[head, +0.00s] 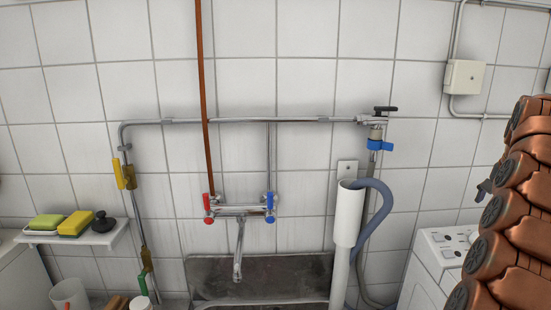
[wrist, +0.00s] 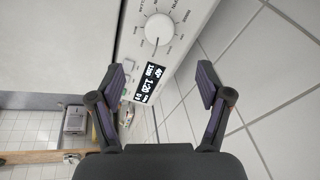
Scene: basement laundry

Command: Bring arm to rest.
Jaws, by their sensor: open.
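My gripper (wrist: 163,83) is open in the wrist view, its two dark fingers spread apart with nothing held between them. Beyond the fingers is the control panel of a white appliance (wrist: 190,22), with a round dial (wrist: 158,29) and a lit display (wrist: 148,84). The gap between fingers and panel is hard to judge. In the head view, my copper-coloured arm fills the right edge. A small dark part sticks out on its left side, and I cannot tell whether it belongs to the gripper.
A white machine with knobs (head: 445,246) stands beside my arm. A sink (head: 300,272) with a wall tap (head: 238,212) is in the middle, near a white standpipe (head: 347,222) with a grey hose. A shelf (head: 60,238) with sponges is at left. Tiled wall is behind.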

